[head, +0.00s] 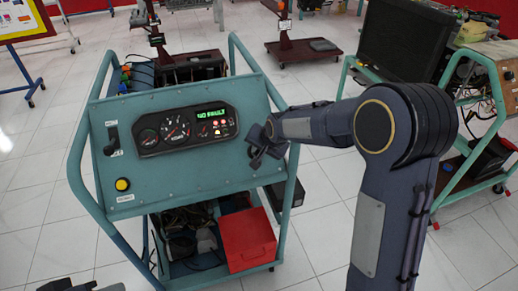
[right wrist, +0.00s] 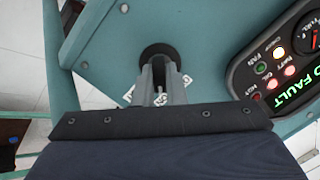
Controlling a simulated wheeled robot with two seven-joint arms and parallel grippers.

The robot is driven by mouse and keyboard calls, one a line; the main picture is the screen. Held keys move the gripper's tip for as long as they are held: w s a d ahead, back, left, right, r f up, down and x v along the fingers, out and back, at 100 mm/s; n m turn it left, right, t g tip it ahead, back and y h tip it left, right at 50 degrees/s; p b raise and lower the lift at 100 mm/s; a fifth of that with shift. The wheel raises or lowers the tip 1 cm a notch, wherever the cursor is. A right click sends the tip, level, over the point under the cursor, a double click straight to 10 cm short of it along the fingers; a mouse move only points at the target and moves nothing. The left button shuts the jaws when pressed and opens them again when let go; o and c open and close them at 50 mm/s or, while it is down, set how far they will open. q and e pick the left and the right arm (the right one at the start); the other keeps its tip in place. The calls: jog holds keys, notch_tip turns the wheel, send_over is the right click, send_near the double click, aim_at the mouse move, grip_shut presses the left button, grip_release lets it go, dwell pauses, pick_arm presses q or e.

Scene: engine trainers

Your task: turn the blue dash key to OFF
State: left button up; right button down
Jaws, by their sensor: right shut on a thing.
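The teal dash panel (head: 190,180) stands on a wheeled frame. My right gripper (head: 262,147) is at the panel's right edge, beside the gauge cluster (head: 186,128). In the right wrist view my right gripper (right wrist: 158,68) is shut at a round dark switch collar (right wrist: 157,51) on the panel. The key is between the fingers and mostly hidden; its blue colour and its angle cannot be made out. Small white labels (right wrist: 187,81) show beside the fingers. Dark parts at the bottom left of the head view may be my left gripper; its jaws cannot be made out.
The cluster display is lit green and appears to read NO FAULT, with warning lamps (right wrist: 279,52) beside it. A lever (head: 112,137) and a yellow button (head: 122,184) are on the panel's left. A red box (head: 247,240) sits below. Another trainer cart stands at right.

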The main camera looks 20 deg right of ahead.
jog(key=n, duration=0.3)
jog(key=shift+a+h, duration=0.1)
jog(key=shift+h, duration=0.2)
jog(key=shift+w+a+n+h+b, duration=0.1)
jog(key=shift+n+h+b, duration=0.45)
jog(key=shift+n, duration=1.95)
jog(key=c, duration=1.5)
grip_release()
jog(key=v, duration=0.8)
jog(key=shift+w, duration=0.1)
